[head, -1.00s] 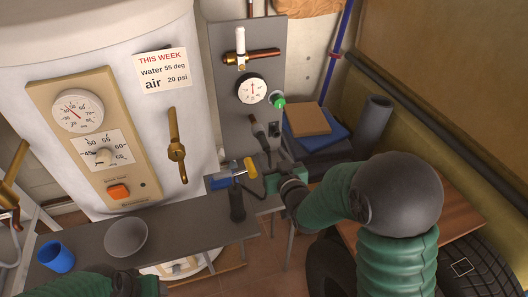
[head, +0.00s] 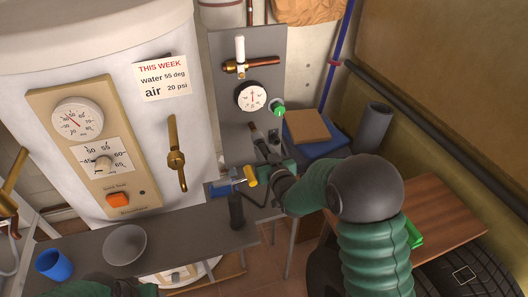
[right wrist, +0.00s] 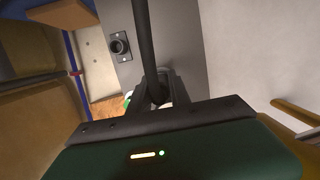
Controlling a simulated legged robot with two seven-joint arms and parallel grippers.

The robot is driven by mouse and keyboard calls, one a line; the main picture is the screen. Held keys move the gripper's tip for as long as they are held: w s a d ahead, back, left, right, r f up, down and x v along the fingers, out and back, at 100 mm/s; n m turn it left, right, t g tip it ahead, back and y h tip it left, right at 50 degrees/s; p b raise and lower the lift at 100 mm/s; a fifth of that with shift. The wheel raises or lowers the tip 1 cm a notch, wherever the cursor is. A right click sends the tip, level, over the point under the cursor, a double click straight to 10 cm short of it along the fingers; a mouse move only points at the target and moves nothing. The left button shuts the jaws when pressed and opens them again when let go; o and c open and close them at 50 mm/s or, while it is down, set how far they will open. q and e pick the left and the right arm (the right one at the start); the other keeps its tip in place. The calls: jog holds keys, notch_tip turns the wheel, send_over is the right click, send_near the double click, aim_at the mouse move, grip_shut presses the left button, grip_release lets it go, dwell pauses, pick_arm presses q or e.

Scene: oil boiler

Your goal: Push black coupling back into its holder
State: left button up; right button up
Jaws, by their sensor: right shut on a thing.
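The black coupling (head: 257,135) stands in front of the grey panel, below the gauge. It shows as a dark rod in the right wrist view (right wrist: 145,40). My right gripper (head: 266,153) is shut on its lower part; the fingers (right wrist: 158,95) are on both sides of it. A black square fitting with a round opening (right wrist: 118,46), which looks like the holder, is on the panel beside the rod. In the head view the holder (head: 274,134) is just right of the coupling. They look apart. My left gripper (head: 143,290) is only partly in view at the bottom edge.
A blue pump with a yellow handle (head: 249,176) stands by the bench (head: 190,232), close to my right gripper. A grey bowl (head: 125,244) and blue cup (head: 54,264) are at left. The green knob (head: 278,107) is above the holder.

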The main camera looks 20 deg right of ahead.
grip_shut()
jog(key=shift+s, duration=0.2)
jog(key=shift+s+d, duration=0.1)
jog(key=shift+s, duration=2.25)
jog(key=w+d+f+b, duration=0.3)
jog(key=d+f+b, duration=0.4)
jog(key=d+f, duration=0.1)
jog(key=shift+d, duration=0.25)
jog(key=shift+w, duration=0.15)
